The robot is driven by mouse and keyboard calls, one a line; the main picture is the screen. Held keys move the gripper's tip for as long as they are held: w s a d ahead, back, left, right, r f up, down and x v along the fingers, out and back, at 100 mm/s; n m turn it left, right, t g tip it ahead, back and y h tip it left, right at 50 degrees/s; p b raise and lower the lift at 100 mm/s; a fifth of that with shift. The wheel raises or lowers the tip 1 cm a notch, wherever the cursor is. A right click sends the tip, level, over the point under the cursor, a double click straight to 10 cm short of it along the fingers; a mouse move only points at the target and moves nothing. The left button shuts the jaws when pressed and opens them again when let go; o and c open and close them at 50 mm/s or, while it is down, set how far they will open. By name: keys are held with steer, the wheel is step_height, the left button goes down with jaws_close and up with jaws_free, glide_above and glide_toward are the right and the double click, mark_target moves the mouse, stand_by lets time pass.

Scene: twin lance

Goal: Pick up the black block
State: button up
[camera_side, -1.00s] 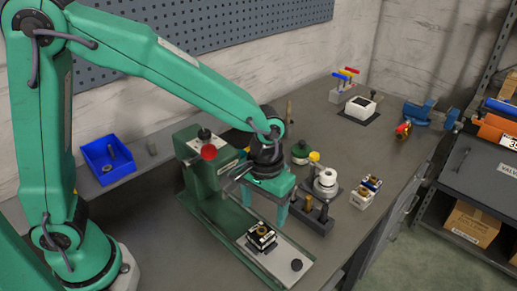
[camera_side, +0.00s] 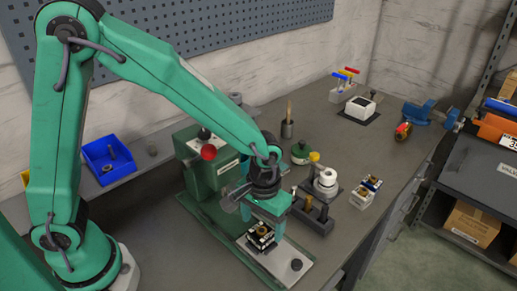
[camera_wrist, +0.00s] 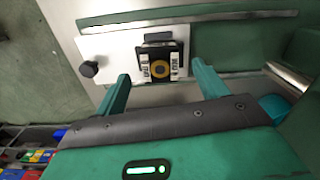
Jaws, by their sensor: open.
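The black block (camera_side: 262,239) has white label strips and a brass-coloured ring on top. It sits on the pale plate (camera_side: 286,266) of the green machine. In the wrist view the black block (camera_wrist: 160,65) lies beyond my fingertips, between their lines. My gripper (camera_side: 263,218) is open and points down just above the block in the side view, where its fingers partly cover the block. In the wrist view my gripper (camera_wrist: 160,78) has its two green fingers wide apart with nothing between them.
A black knob (camera_side: 297,264) stands on the plate beside the block. The green machine (camera_side: 210,165) with a red knob (camera_side: 208,152) rises behind. A dark fixture with a white cylinder (camera_side: 327,178) stands close on the right. A blue bin (camera_side: 108,160) is at left.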

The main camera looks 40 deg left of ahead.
steer(key=shift+f, duration=1.25)
steer(key=c, duration=1.3)
steer(key=shift+r, duration=0.1)
steer(key=shift+r, duration=0.7)
steer(key=shift+c, duration=0.2)
steer(key=r, duration=0.3)
steer(key=shift+s+d, duration=0.25)
steer(key=shift+s, duration=0.05)
steer(key=s+d+r, duration=0.5)
steer(key=s+r, duration=0.1)
steer(key=s, duration=0.3)
steer(key=shift+s+d+r, duration=0.15)
steer(key=shift+d+r, duration=0.1)
steer(key=shift+d, duration=0.1)
